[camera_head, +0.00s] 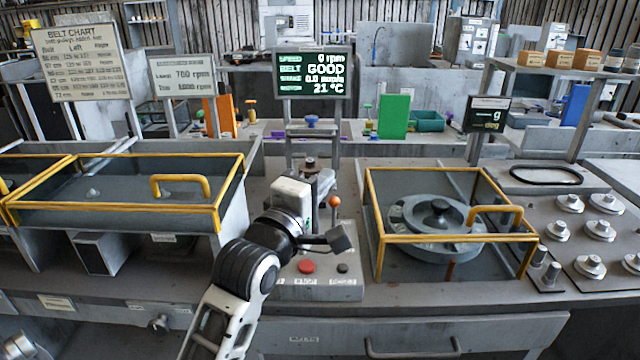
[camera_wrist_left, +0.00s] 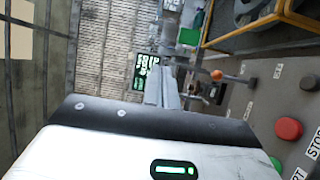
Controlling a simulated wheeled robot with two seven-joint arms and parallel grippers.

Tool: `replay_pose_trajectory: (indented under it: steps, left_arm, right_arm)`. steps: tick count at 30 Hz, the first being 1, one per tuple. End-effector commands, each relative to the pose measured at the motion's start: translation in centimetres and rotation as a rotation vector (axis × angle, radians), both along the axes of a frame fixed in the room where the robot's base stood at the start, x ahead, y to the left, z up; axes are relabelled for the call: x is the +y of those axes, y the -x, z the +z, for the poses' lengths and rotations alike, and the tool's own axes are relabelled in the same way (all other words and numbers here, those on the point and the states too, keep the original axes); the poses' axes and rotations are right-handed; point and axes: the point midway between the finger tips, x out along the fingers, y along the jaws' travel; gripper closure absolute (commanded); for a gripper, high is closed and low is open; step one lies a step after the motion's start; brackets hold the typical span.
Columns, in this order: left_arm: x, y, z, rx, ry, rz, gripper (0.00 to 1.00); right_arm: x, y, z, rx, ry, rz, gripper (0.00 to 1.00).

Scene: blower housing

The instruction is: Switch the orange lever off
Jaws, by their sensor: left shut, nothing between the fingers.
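In the left wrist view the orange ball (camera_wrist_left: 217,75) sits on a thin grey rod, and the box looks turned sideways. My own arm hides part of the box's left side. My right gripper is not in view.
A red button (camera_head: 306,267) and a small black knob (camera_head: 342,268) sit on the box front. A yellow-framed guard (camera_head: 385,239) covers a round housing on the right. Another yellow-framed guard (camera_head: 120,206) stands left. A screen (camera_head: 313,73) reads 0 rpm and belt GOOD.

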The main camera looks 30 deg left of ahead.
Motion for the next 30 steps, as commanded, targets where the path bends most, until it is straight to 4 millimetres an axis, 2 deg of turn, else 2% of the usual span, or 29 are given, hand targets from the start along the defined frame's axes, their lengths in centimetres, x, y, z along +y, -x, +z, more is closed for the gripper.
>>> replay_pose_trajectory:
  steps: [2,4,5,8,9,12,15,18,21,24,30]
  left_arm:
    - [-0.2,0.0,-0.8,0.017,-0.026,-0.003,1.00]
    - [-0.7,0.1,-2.9,0.062,-0.102,-0.011,1.00]
    - [-1.1,0.2,-4.3,0.092,-0.155,-0.019,1.00]
    - [-2.8,1.3,-10.7,0.220,-0.404,-0.075,1.00]
    - [-3.6,2.1,-13.7,0.274,-0.521,-0.111,1.00]
    - [-5.7,5.3,-20.7,0.385,-0.811,-0.227,1.00]
    - [-7.7,9.3,-26.9,0.455,-1.075,-0.367,1.00]
    - [-9.4,13.7,-31.6,0.487,-1.295,-0.510,1.00]
    - [-10.5,17.0,-34.5,0.489,-1.441,-0.616,1.00]
    - [-11.1,18.7,-35.8,0.482,-1.516,-0.671,1.00]
    - [-11.2,19.1,-36.0,0.477,-1.538,-0.685,1.00]
  right_arm:
    - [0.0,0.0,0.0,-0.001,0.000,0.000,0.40]
    - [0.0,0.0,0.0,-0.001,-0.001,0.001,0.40]
    - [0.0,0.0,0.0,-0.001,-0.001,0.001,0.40]
    - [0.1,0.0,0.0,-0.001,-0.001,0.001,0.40]
    - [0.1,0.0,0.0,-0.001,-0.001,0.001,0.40]
    - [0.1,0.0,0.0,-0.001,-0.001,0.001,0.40]
    - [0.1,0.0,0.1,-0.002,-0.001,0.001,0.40]
    - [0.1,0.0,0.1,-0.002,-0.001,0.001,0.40]
    - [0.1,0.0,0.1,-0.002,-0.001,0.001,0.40]
    - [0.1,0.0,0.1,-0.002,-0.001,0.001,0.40]
    - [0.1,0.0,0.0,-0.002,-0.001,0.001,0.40]
